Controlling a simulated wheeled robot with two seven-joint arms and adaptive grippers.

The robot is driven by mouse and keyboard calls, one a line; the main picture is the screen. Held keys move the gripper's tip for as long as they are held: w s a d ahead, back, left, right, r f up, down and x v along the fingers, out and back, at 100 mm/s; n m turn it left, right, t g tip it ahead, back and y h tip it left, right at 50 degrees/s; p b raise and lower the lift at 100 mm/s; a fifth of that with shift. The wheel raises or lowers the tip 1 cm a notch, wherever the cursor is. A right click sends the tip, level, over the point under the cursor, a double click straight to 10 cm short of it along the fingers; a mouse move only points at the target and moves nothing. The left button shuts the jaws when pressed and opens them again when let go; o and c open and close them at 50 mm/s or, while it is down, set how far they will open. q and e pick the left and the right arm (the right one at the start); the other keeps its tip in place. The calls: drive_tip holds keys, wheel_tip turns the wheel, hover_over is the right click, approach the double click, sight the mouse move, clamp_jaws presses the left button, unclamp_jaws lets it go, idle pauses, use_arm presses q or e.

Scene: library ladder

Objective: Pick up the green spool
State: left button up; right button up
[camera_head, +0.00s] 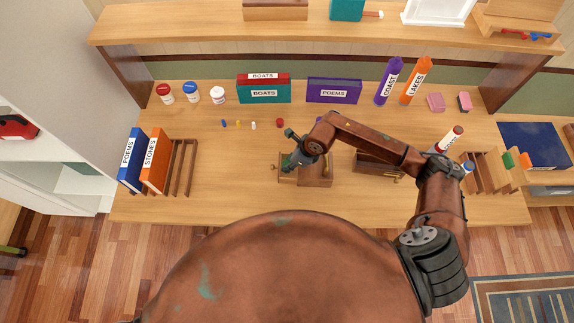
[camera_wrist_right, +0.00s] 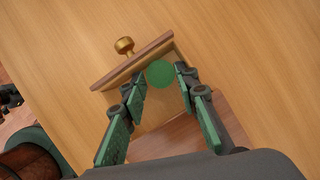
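The green spool (camera_wrist_right: 160,75) shows as a round green top in the right wrist view. It lies inside a small open wooden drawer (camera_wrist_right: 132,63), close to the front panel with its brass knob (camera_wrist_right: 124,46). My right gripper (camera_wrist_right: 161,80) is open, with one fingertip on each side of the spool; I cannot tell whether either touches it. In the head view my right gripper (camera_head: 290,160) is over the drawer of the small wooden box (camera_head: 317,174) on the desk, and I cannot make out the spool there. My left gripper is not in view.
A second small wooden box (camera_head: 375,163) stands to the right. Small coloured pieces and a red spool (camera_head: 280,122) lie behind the gripper. Books (camera_head: 153,160) and a wooden rack (camera_head: 182,168) stand at the left. The desk between rack and drawer is clear.

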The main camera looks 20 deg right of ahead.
drive_tip(key=shift+c, duration=0.6)
drive_tip(key=c, duration=0.4)
drive_tip(key=shift+o, duration=0.2)
drive_tip(key=shift+r, duration=0.1)
